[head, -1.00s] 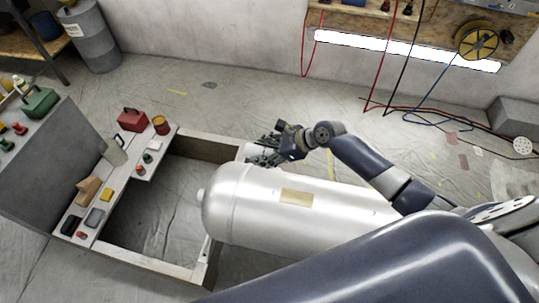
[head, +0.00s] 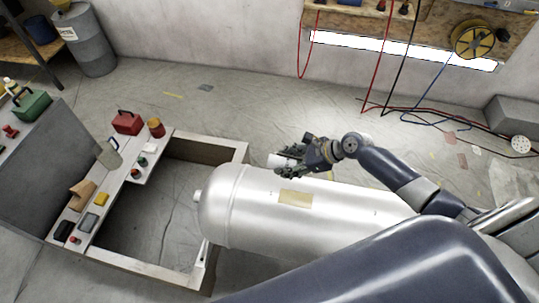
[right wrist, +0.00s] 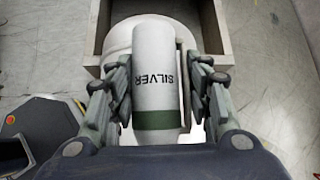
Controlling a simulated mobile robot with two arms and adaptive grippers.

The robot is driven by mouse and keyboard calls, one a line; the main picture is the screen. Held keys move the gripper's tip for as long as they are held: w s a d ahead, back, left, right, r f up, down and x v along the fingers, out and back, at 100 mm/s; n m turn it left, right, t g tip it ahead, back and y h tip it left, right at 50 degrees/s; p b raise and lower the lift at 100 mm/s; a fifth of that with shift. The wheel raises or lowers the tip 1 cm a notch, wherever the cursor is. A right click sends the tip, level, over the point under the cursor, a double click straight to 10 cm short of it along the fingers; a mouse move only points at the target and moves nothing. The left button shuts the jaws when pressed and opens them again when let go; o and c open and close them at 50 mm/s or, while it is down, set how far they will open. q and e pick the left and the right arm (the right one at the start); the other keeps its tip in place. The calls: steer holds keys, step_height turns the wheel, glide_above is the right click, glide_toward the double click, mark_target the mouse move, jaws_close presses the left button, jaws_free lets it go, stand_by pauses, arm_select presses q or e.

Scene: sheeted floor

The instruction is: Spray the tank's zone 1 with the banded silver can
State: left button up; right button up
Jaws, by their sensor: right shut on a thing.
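The silver tank (head: 330,215) lies on its side on a wooden frame, its domed end to the left. A tan patch (head: 295,197) is on its upper side; I can read no zone mark. My right gripper (head: 291,162) is at the far side of the tank, shut on a pale can (right wrist: 155,58). The can has a green band (right wrist: 157,119) and the word SILVER in the right wrist view. In the head view the can (head: 277,161) shows as a small white end. The gripper's fingers lie on both sides of it. My left gripper is not in view.
The wooden frame (head: 225,147) surrounds an open gap left of the tank. Its left board carries a red toolbox (head: 127,122), an orange-brown can (head: 156,128) and several small items. Hoses (head: 440,116) lie by the back wall. The floor behind the tank is open.

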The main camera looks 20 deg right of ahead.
steer(key=s+d+p, duration=0.1)
steer(key=s+d, duration=0.6)
steer(key=d, duration=0.3)
steer(key=shift+d+p, duration=0.35)
steer(key=shift+o, duration=0.3)
steer(key=c, duration=0.7)
steer(key=shift+o, duration=0.2)
steer(key=w+a+p, duration=0.3)
steer(key=w+a, duration=0.3)
steer(key=a, duration=0.3)
steer(key=w+a+p, duration=0.3)
steer(key=w+a, duration=0.3)
steer(key=a, duration=0.3)
steer(key=shift+w+a, duration=0.1)
